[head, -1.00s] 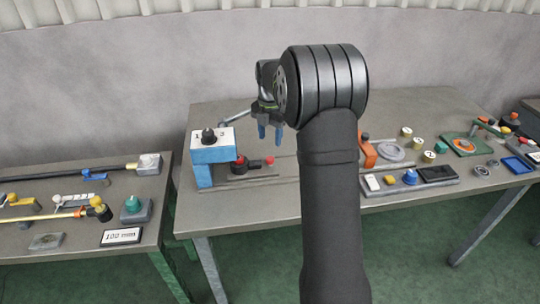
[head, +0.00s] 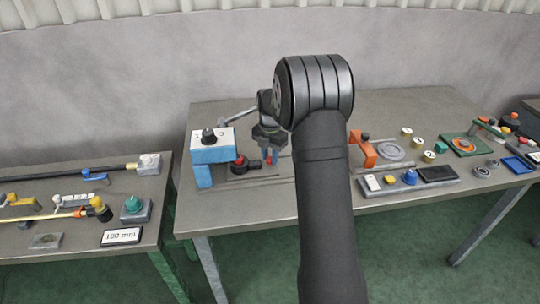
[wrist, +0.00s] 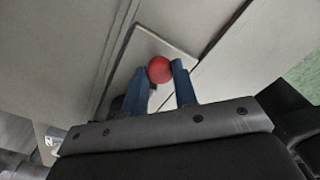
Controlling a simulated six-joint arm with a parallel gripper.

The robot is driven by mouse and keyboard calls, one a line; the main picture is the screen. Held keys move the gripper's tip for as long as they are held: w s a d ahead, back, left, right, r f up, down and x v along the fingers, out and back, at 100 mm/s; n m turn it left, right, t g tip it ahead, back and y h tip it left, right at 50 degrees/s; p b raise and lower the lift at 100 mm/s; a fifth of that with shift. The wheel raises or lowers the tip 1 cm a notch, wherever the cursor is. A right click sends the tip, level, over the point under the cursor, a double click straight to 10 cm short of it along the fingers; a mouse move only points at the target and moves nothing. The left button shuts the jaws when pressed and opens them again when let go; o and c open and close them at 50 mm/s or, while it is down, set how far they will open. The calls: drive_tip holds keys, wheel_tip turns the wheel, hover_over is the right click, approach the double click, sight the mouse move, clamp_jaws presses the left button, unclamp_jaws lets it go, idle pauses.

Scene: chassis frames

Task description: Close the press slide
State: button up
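The press is a blue frame (head: 212,153) with a white top plate and a black knob, at the left of the main table. Its slide has a dark body with a red part (head: 240,160) beside the frame, and a red ball knob (head: 268,160) to the right. My gripper (head: 271,158) is lowered at this knob, pointing down, its blue fingers partly covering it. In the wrist view the red ball (wrist: 159,69) lies between the tips of my spread fingers (wrist: 158,76). I cannot tell whether they touch it. The rest of the slide is mostly hidden there.
An orange bracket (head: 362,151) and a grey block with small parts (head: 408,180) lie right of my arm. A round grey disc (head: 391,149) is behind. A separate table with rods (head: 75,205) stands left. My arm hides the table's middle.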

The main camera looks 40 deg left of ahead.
sight(256, 167)
clamp_jaws()
drive_tip(key=shift+s+a, duration=1.7)
drive_tip(key=o, duration=0.7)
unclamp_jaws()
drive_tip(key=shift+r, duration=0.25)
wheel_tip(256, 167, up, 17)
